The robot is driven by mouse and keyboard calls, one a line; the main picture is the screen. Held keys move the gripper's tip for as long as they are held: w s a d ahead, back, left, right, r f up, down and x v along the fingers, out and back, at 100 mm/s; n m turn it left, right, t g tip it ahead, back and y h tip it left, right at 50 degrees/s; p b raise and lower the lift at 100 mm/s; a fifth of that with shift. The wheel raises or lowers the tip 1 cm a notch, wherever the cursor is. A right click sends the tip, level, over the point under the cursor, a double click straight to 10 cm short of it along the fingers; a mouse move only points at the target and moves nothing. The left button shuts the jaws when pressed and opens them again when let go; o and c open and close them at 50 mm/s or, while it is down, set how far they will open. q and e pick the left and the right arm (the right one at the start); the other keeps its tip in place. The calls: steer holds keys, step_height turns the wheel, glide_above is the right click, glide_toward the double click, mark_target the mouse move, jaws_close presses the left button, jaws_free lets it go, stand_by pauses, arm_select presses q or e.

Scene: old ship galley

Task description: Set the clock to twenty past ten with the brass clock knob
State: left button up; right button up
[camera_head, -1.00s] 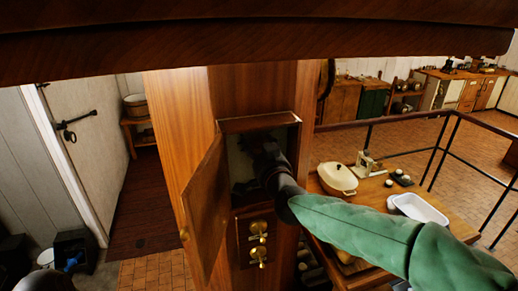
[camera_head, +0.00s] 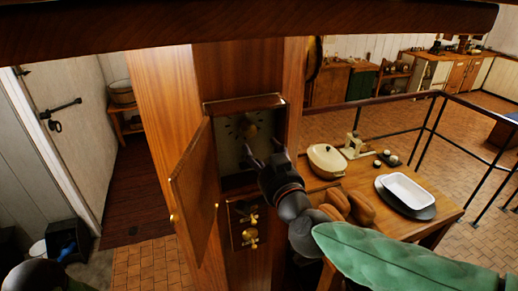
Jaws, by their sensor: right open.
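The clock is a pale dial (camera_head: 232,150) with dark marks, set inside a wooden cabinet on a wooden column. The brass clock knob (camera_head: 250,129) shows at the upper middle of the dial. The cabinet's door (camera_head: 193,185) stands open to the left. My right gripper (camera_head: 261,156) is open and empty in front of the cabinet opening, just below and right of the knob and apart from it. It hides the lower right of the dial. I cannot read the clock's hands. My left gripper is not in view.
Two brass handles (camera_head: 250,236) sit on a panel below the cabinet. On the right, a wooden table (camera_head: 440,205) holds a cream pot (camera_head: 326,160), bread loaves (camera_head: 360,208) and a white dish (camera_head: 408,190). A dark railing (camera_head: 428,122) runs behind it.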

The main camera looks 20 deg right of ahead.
mark_target(251, 132)
stand_by(0.3)
steer(key=w+m+p, duration=0.1)
steer(key=w+m, duration=0.1)
steer(key=w, duration=0.1)
steer(key=w+m+p, duration=0.1)
steer(key=w, duration=0.3)
steer(key=w+m+p, duration=0.1)
steer(key=w+m, duration=0.1)
steer(key=w, duration=0.2)
steer(key=shift+w+r+m, duration=0.2)
steer(key=shift+r+m, duration=0.1)
steer(key=c, duration=1.2)
